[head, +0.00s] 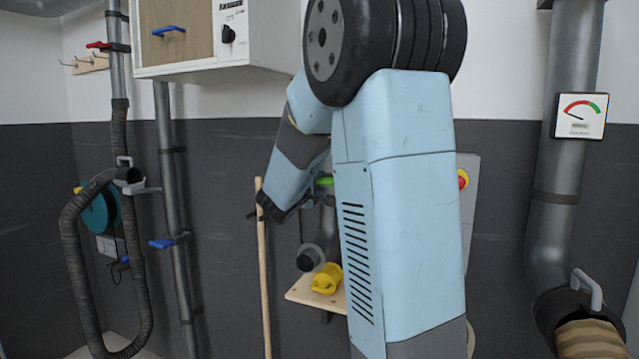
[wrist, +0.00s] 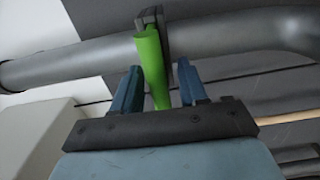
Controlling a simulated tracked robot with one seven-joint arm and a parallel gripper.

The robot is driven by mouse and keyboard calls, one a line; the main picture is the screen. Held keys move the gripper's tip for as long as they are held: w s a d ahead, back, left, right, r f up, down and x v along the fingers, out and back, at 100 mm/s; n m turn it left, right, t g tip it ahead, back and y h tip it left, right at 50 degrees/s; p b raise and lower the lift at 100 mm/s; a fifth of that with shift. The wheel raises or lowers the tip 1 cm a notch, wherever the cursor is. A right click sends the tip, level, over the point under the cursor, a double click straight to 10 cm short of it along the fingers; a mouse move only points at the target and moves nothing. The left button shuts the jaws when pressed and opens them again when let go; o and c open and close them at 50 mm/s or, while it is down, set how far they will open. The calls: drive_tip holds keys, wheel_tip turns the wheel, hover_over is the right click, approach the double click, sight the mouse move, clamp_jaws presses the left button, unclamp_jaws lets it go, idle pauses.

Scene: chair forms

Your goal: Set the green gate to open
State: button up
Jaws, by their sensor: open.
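The green gate lever (wrist: 153,70) shows in the wrist view, standing out from a dark flange (wrist: 165,25) on a grey pipe (wrist: 90,60). My gripper (wrist: 159,67) is open, with one blue finger on each side of the lever. The lever lies between the fingers, with a visible gap to each; its lower end is near the dark gripper plate. In the head view, a small green part of the gate (head: 325,181) shows beside my arm. My arm hides most of that pipe, and my fingers cannot be made out there.
A wooden pole (head: 262,270) stands left of the pipe. A small shelf (head: 300,291) holds a yellow object (head: 327,278). A cabinet (head: 190,40) hangs upper left; a gauge (head: 580,116) is at right.

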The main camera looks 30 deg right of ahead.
drive_tip(key=shift+w+d, duration=0.25)
drive_tip(key=shift+d, duration=0.05)
drive_tip(key=c, duration=0.8)
